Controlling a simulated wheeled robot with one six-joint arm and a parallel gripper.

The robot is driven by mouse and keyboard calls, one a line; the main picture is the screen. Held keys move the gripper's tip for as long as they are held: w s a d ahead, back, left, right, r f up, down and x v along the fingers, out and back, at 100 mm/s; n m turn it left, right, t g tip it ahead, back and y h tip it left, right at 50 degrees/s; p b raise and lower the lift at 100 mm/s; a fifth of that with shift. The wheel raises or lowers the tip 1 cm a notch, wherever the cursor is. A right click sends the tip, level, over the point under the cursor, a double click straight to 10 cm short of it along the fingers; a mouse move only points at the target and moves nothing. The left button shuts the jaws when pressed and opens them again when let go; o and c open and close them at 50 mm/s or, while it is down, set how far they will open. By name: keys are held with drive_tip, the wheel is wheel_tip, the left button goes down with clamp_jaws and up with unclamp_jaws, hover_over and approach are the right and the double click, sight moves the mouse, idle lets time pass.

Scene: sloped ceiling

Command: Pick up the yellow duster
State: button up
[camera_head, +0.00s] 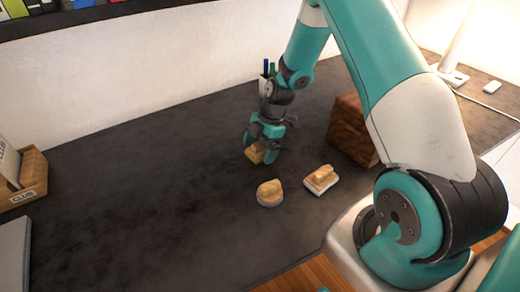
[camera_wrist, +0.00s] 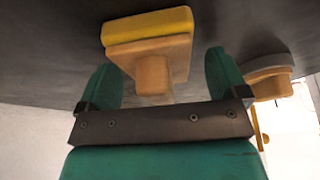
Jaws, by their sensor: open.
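The yellow duster (camera_wrist: 150,27) shows in the wrist view with its yellow pad away from me and its wooden handle (camera_wrist: 152,72) towards my gripper. My gripper (camera_wrist: 161,64) is open, with one finger on each side of the handle and a visible gap on both sides. In the head view the duster (camera_head: 255,156) is on the dark desk, partly hidden by my gripper (camera_head: 259,150), which points down over it.
Two pale-based dusters, one round (camera_head: 269,193) and one rectangular (camera_head: 321,180), lie nearer on the desk (camera_head: 150,190). A brown wooden block (camera_head: 352,130) stands to the right. A pen holder (camera_head: 266,86) is behind my gripper. A wooden box (camera_head: 27,190) is far left.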

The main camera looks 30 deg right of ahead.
sight(259, 143)
drive_tip(key=c, duration=1)
drive_tip(key=shift+r, duration=0.1)
wheel_tip(259, 143, up, 20)
drive_tip(key=shift+f+b, duration=0.1)
drive_tip(key=shift+b, duration=0.4)
